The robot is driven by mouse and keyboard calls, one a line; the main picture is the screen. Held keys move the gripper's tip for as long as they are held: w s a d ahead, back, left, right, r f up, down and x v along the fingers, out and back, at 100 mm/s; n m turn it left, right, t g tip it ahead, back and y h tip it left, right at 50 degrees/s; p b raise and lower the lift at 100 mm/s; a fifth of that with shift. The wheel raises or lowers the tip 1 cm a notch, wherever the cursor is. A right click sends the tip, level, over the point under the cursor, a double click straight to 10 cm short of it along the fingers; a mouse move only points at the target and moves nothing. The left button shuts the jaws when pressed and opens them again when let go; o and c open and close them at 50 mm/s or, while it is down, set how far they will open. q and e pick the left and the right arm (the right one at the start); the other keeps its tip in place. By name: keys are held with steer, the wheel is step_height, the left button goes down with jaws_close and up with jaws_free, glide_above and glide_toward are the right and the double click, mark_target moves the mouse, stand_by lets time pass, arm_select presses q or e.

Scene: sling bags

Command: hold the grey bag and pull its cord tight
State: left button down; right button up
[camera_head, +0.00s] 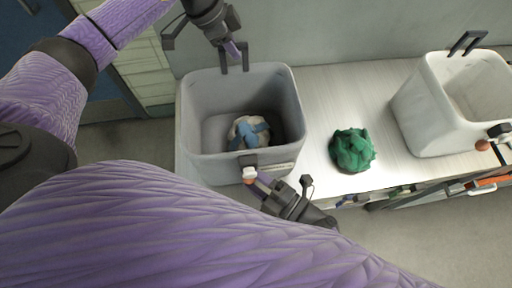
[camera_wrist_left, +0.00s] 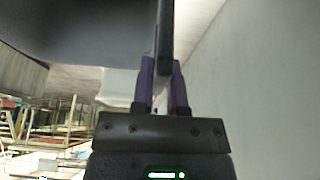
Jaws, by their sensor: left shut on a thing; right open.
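The grey bag (camera_head: 193,125) stands upright and open on the pale table, with a blue-and-white bundle (camera_head: 249,134) inside. A black loop (camera_head: 245,56) rises from its back rim. My left gripper (camera_head: 236,50) is shut on this loop. In the left wrist view, my purple fingers (camera_wrist_left: 161,85) close around a dark strap (camera_wrist_left: 165,35). At the bag's front is a cord end with an orange ball (camera_head: 249,180) below a pale fitting. My right gripper (camera_head: 262,184) is open just right of the ball. Whether the cord lies between its fingers is unclear.
A green crumpled bundle (camera_head: 352,150) lies on the table (camera_head: 325,90) right of the grey bag. A white bag (camera_head: 425,115) with a black loop and orange ball stands farther right. A wall runs behind the table. Cluttered items hang along its front edge.

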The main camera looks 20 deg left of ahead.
jaws_close()
stand_by(1.3)
